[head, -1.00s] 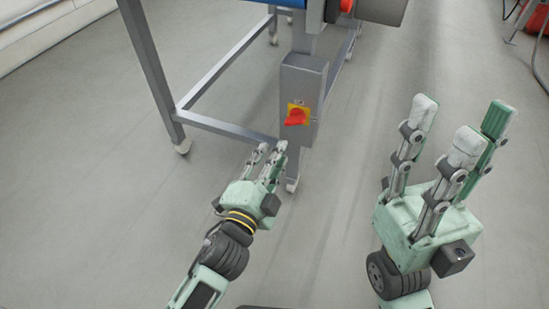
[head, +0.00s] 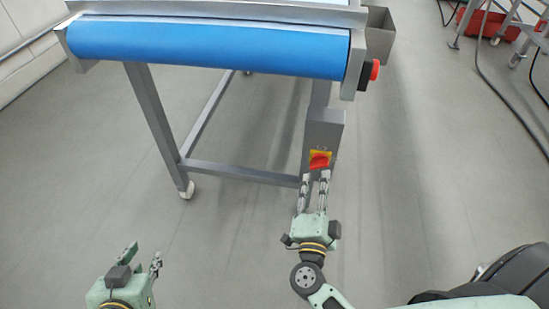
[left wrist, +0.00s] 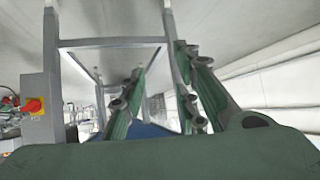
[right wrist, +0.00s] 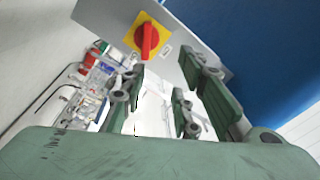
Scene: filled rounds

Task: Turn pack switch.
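The pack switch is a red rotary knob (head: 319,161) on a yellow plate, on the front of a grey box (head: 325,130) on the conveyor's leg. In the right wrist view the knob (right wrist: 147,41) is large, on its yellow plate, above the fingers. My right gripper (head: 315,177) is open and empty, its fingertips just below the knob in the head view; I cannot tell if they touch it. My left gripper (head: 142,255) is open and empty, low at the left, well away from the switch. The knob (left wrist: 33,105) also shows at the left of the left wrist view.
A conveyor with a blue belt (head: 205,48) stands above the switch on a grey metal frame (head: 240,174). A red round button (head: 375,70) is at its right end. Cables lie on the floor at right beside a wheeled rack. The floor in front is clear.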

